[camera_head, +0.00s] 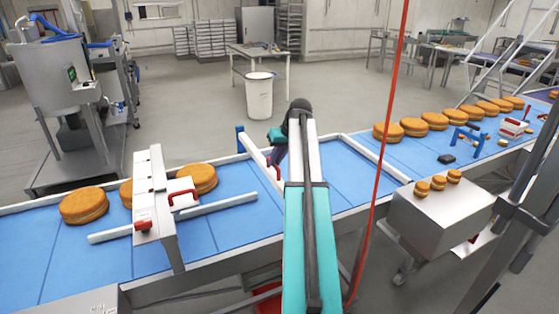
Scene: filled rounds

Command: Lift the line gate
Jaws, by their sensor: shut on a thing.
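The line gate (252,150) is a white bar with a blue post at its far end, lying at a slant over the blue conveyor belt. A small red handle (269,161) shows on it. My gripper (274,157) is at this handle, small and dark in the picture, and is shut on it. My teal and grey arm reaches in from the bottom middle and covers the near part of the gate. Whether the bar is clear of the belt is hard to tell.
Round filled cakes (84,205) stand on the belt at the left, by a white frame (155,205) with red handles. A row of cakes (413,127) stands on the right. A steel box (440,215) bears several small cakes. A red cable (389,125) hangs right of my arm.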

